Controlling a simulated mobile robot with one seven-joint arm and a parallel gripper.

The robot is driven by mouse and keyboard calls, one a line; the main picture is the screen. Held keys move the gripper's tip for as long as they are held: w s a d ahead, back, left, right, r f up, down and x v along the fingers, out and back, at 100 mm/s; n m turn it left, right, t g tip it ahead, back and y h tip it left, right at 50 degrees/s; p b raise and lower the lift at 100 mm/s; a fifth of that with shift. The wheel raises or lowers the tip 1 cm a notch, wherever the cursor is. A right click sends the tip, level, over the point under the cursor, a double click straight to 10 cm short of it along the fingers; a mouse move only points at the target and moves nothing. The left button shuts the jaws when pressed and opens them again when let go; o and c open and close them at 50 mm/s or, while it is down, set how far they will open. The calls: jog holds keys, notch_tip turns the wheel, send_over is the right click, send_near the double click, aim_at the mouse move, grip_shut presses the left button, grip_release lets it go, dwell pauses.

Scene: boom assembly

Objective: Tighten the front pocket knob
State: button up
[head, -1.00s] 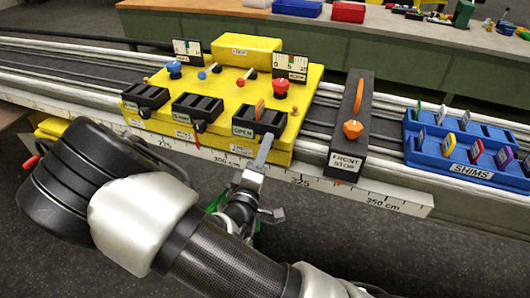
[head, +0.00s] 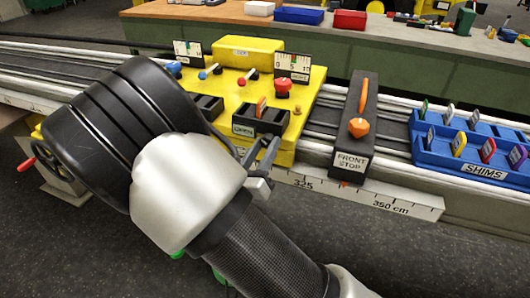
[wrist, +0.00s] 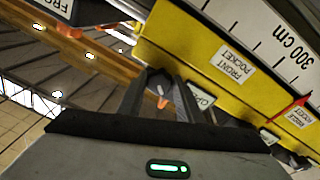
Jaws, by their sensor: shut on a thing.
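The yellow carriage (head: 225,88) sits on the rail and carries dark pockets on top. The front pocket (head: 258,120) holds an orange shim (head: 261,107) and has an OPEN sign (head: 243,131) on its front. My gripper (head: 268,148) is at the carriage's front side, just below this pocket. The wrist view shows its two fingers (wrist: 163,82) closed around a dark piece with an orange mark (wrist: 162,103), apparently the front pocket knob. The knob is mostly hidden by the fingers. The FRONT POCKET label (wrist: 235,63) is beside it.
The black front stop (head: 353,130) with an orange knob stands on the rail to the right. A blue SHIMS tray (head: 470,155) lies further right. The ruler (head: 400,203) runs along the rail's front edge. My arm covers the carriage's left part.

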jog(key=m+b, duration=0.1)
jog(key=m, duration=0.2)
jog(key=m+b, duration=0.2)
jog(key=m, duration=0.1)
jog(key=shift+g+h, duration=0.4)
jog(key=shift+a+m+g+b, duration=0.1)
jog(key=shift+m+g+b, duration=0.2)
jog(key=shift+m+b, duration=1.55)
jog(key=shift+m+p, duration=0.45)
jog(key=shift+m, duration=0.1)
jog(key=o, duration=1)
jog(key=shift+r, duration=0.1)
jog(key=p+v, duration=0.2)
jog(key=v, duration=1.5)
jog(key=shift+s+a, duration=0.15)
jog(key=shift+s, duration=0.05)
jog(key=shift+w, duration=0.15)
